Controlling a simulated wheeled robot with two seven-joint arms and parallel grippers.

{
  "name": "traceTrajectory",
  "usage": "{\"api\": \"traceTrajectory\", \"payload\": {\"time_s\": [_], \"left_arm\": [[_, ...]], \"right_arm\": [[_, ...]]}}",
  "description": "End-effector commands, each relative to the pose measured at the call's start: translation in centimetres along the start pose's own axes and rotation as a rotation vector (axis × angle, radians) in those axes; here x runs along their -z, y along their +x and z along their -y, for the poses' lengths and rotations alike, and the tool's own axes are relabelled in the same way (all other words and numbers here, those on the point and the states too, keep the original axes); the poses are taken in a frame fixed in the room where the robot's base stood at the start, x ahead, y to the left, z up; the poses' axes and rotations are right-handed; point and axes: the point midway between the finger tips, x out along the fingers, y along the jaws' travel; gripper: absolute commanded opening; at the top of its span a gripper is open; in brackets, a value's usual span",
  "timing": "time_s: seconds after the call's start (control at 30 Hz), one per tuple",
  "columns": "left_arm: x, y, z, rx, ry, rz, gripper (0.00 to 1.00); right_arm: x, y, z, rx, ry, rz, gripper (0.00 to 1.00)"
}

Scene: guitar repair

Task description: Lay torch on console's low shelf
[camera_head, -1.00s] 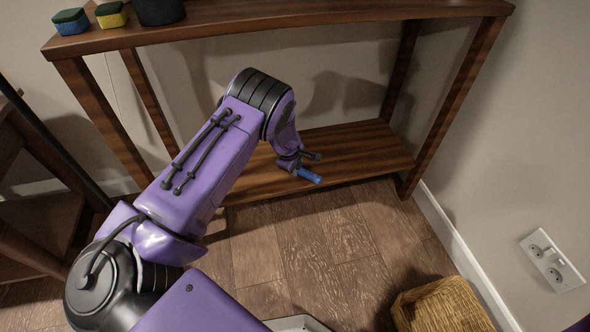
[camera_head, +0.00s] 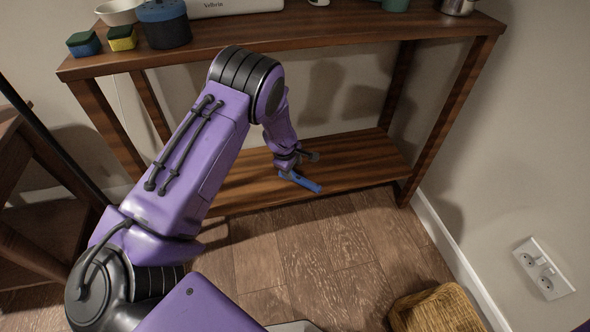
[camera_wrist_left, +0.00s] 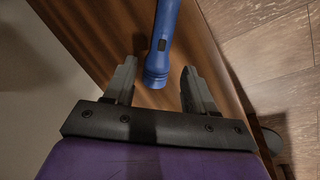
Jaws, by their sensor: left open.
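The blue torch (camera_head: 302,182) lies on the low shelf (camera_head: 354,163) of the wooden console, close to the shelf's front edge. My left gripper (camera_head: 297,165) is at the torch's near end, above the shelf. In the left wrist view the torch (camera_wrist_left: 163,35) points away from me, with its tail end between the fingertips. The left gripper (camera_wrist_left: 157,75) is open, and a gap shows between the torch and each finger. Whether the torch rests fully flat is hard to tell. My right gripper is not in view.
The console's top (camera_head: 330,30) overhangs the shelf, and its front right leg (camera_head: 450,120) stands to the right. Sponges (camera_head: 122,38) and a dark blue canister (camera_head: 164,25) stand on top. A wicker basket (camera_head: 436,308) sits on the floor at lower right. The shelf's right part is clear.

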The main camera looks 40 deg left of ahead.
Motion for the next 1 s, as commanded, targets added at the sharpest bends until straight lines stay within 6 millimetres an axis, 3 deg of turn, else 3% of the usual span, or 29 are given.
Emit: {"api": "traceTrajectory", "payload": {"time_s": [0.03, 0.2, 0.43, 0.5, 0.57, 0.67, 0.7, 0.8, 0.9, 1.0], "left_arm": [[0.0, -1.9, -0.2, -0.001, -0.001, 0.001, 0.55], [0.0, -4.4, -0.1, -0.001, -0.001, 0.000, 0.55], [0.0, -4.9, 0.1, 0.001, 0.001, -0.002, 0.55], [0.0, -4.1, 1.6, 0.018, 0.023, -0.023, 0.55], [0.0, -2.6, 4.9, 0.056, 0.085, -0.071, 0.55], [-0.3, -0.2, 14.0, 0.143, 0.302, -0.187, 0.55], [-0.6, 0.2, 17.9, 0.172, 0.418, -0.225, 0.55], [-2.1, -0.6, 26.4, 0.205, 0.704, -0.270, 0.55], [-4.0, -2.8, 32.1, 0.197, 0.920, -0.260, 0.55], [-5.4, -4.7, 35.1, 0.173, 1.042, -0.238, 0.55]], "right_arm": [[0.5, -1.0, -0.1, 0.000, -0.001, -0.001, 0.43], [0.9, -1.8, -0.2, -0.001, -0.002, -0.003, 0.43], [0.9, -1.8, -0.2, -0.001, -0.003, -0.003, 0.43], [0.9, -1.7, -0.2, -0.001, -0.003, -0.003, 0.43], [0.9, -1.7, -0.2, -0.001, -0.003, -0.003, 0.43], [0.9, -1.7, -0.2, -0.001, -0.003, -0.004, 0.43], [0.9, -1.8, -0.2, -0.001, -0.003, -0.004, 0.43], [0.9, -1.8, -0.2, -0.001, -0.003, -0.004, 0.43], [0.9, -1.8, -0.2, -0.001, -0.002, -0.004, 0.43], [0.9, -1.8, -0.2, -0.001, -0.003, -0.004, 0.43]]}}
